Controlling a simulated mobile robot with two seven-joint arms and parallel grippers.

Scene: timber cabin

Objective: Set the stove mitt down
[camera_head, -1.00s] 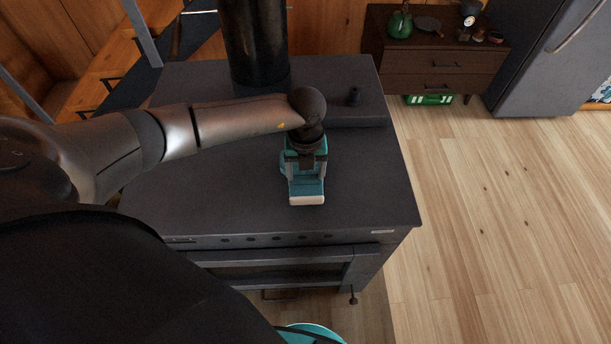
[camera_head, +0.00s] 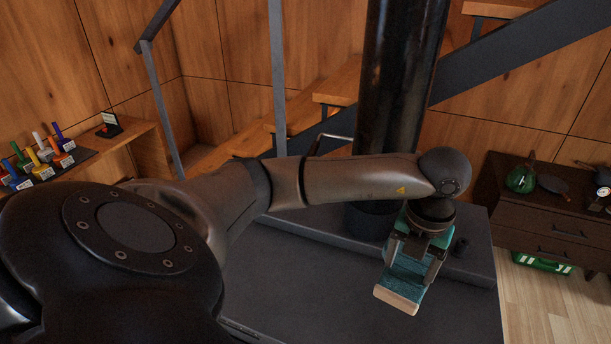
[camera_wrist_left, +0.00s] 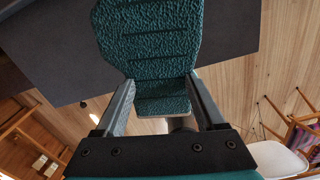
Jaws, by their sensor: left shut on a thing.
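The stove mitt (camera_head: 407,277) is teal with a pale cream edge. My left gripper (camera_head: 412,255) is shut on it and points down over the dark stove top (camera_head: 330,290), towards its right side. I cannot tell how much gap there is between mitt and stove. In the left wrist view the textured teal mitt (camera_wrist_left: 150,40) sits between the two fingers of the left gripper (camera_wrist_left: 160,95), with the dark stove surface (camera_wrist_left: 60,60) behind it. My right gripper is out of view.
A black stovepipe (camera_head: 400,100) rises behind my left forearm. A shelf at left holds colourful items (camera_head: 40,155). A white seat (camera_wrist_left: 278,160) shows below.

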